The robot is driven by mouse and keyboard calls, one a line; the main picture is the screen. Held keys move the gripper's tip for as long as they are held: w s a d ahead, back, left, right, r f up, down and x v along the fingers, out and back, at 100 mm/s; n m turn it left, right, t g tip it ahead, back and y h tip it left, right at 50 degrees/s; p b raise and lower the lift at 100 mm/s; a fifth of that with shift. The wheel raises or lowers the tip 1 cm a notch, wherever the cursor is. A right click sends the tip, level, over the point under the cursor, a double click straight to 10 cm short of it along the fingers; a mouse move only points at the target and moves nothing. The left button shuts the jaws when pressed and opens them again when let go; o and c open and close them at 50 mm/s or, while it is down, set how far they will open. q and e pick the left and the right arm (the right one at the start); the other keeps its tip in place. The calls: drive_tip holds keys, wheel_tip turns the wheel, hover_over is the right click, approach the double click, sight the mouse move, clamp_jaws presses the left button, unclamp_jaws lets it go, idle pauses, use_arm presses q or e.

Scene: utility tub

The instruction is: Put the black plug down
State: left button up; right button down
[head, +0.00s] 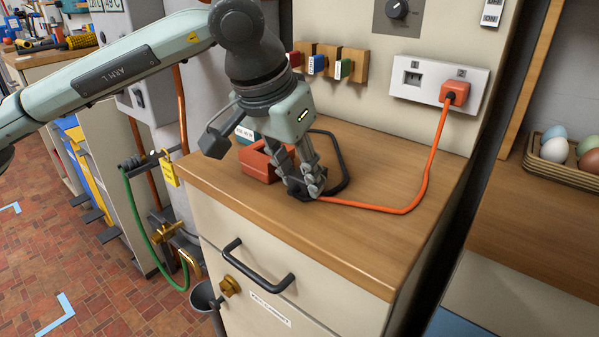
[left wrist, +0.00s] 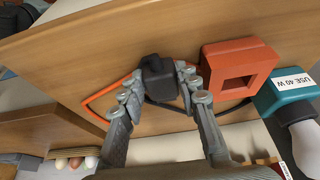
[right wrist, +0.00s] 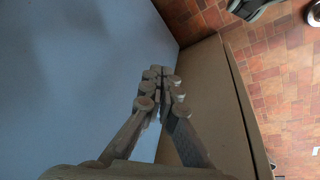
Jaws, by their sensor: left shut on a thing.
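My left gripper (head: 308,190) is shut on the black plug (head: 294,187), low over the wooden cabinet top (head: 370,245). The left wrist view shows the black plug (left wrist: 158,76) between the fingertips of this gripper (left wrist: 160,88). I cannot tell whether the plug touches the wood. An orange cord (head: 385,210) runs from beside the plug to an orange plug (head: 455,92) in the wall socket plate. My right gripper (right wrist: 161,80) shows only in its wrist view, its fingertips together with nothing visible between them.
An orange block (left wrist: 238,72) with a square recess stands close beside the left gripper. Next to it is a teal lamp holder (left wrist: 288,95) marked "USE 40 W". A black loop (head: 338,150) lies behind the gripper. The cabinet top's front and right are clear.

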use_arm(q)
drive_tip(key=shift+f, duration=0.1)
drive_tip(key=o, duration=1.1)
drive_tip(key=shift+o, duration=0.2)
drive_tip(key=shift+v, duration=1.25)
drive_tip(key=v, duration=0.9)
drive_tip(key=shift+r, duration=0.4)
use_arm(e)
drive_tip(key=shift+d+r, duration=0.1)
drive_tip(key=shift+r, duration=0.75)
use_arm(q)
drive_tip(key=shift+s+a, duration=0.1)
